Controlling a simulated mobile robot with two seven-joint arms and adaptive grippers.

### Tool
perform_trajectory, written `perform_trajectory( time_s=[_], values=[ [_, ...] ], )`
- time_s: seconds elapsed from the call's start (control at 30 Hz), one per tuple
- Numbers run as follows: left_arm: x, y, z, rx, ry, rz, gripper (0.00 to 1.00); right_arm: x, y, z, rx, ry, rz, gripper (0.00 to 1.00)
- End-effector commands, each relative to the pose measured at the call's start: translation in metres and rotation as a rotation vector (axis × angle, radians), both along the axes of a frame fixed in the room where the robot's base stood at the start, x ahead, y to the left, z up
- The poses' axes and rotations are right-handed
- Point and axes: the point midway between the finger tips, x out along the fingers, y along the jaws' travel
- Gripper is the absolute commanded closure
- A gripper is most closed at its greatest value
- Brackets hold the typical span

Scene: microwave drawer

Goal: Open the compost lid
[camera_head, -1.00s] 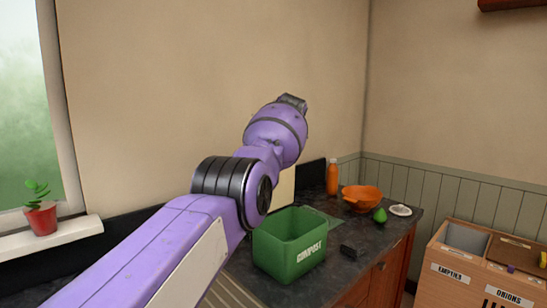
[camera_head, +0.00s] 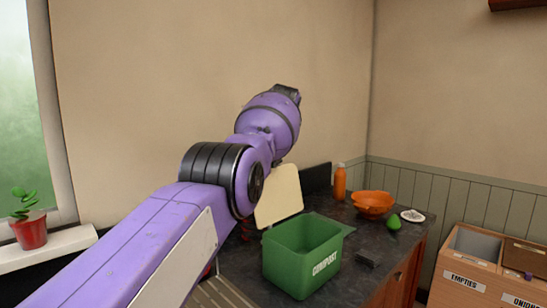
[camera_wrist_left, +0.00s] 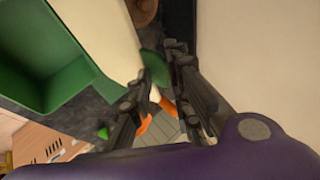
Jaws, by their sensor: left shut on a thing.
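The green compost bin (camera_head: 300,262) stands on the dark counter with its top open and its inside showing. In the left wrist view its open mouth (camera_wrist_left: 45,60) is at upper left. A flat green edge, seemingly the lid (camera_head: 345,229), shows behind the bin's right rear side. My left arm crosses the head view and hides its gripper there. In the left wrist view the left gripper (camera_wrist_left: 160,95) has its fingers on a green piece (camera_wrist_left: 154,66), which looks like part of the lid; the exact contact is unclear. My right gripper is not in view.
A cream board (camera_head: 281,196) leans behind the bin. An orange bottle (camera_head: 340,183), an orange bowl (camera_head: 373,203), a green pear-like item (camera_head: 394,223) and a dark block (camera_head: 368,258) are on the counter. Wooden bins (camera_head: 470,280) stand at the right. A potted plant (camera_head: 30,232) is at left.

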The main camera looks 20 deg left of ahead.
Motion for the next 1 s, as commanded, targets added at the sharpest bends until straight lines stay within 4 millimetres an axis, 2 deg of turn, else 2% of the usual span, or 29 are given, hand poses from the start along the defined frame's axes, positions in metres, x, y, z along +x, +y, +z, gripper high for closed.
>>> perform_trajectory(
  time_s=[0.37,0.4,0.43,0.8,1.0],
  values=[
    [0.000,0.005,-0.004,0.006,0.003,0.006,1.00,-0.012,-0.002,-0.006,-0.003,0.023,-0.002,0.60],
    [0.000,0.005,-0.004,0.007,0.003,0.007,0.79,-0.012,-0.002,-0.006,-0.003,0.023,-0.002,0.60],
    [0.000,0.005,-0.003,0.007,0.003,0.007,0.75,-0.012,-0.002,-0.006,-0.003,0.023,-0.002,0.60],
    [-0.001,0.005,-0.004,0.005,0.005,0.007,0.75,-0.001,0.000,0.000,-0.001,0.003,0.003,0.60],
    [-0.003,0.003,0.002,0.006,0.003,0.009,0.75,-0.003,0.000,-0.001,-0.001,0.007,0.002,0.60]
  ],
)
